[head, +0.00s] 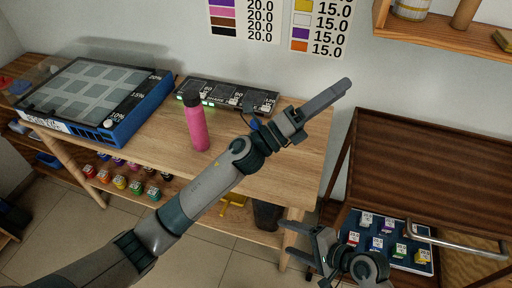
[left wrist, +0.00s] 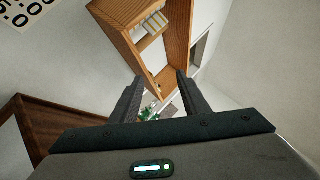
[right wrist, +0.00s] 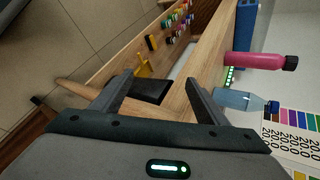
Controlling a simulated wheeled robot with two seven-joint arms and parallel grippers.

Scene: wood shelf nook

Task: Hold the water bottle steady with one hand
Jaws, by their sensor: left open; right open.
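A pink bottle (head: 197,124) with a black cap stands upright on the wooden table; it also shows in the right wrist view (right wrist: 256,61). A clear bluish bottle (right wrist: 240,99) with a blue cap is beside it in the right wrist view; in the head view my left arm hides most of it. Which one is the water bottle I cannot tell. My left gripper (head: 344,88) is open and empty, beyond the table's right end, pointing at the upper right. My right gripper (head: 287,239) is open and empty at the table's front right, pointing left, apart from both bottles.
A blue-framed grid board (head: 150,104) sits on the table's left. A black display strip (head: 218,92) lies along the back. Paint bottles (head: 120,183) stand on the lower shelf. A brown cart (head: 440,150) is at right; a wall shelf (head: 450,35) hangs above.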

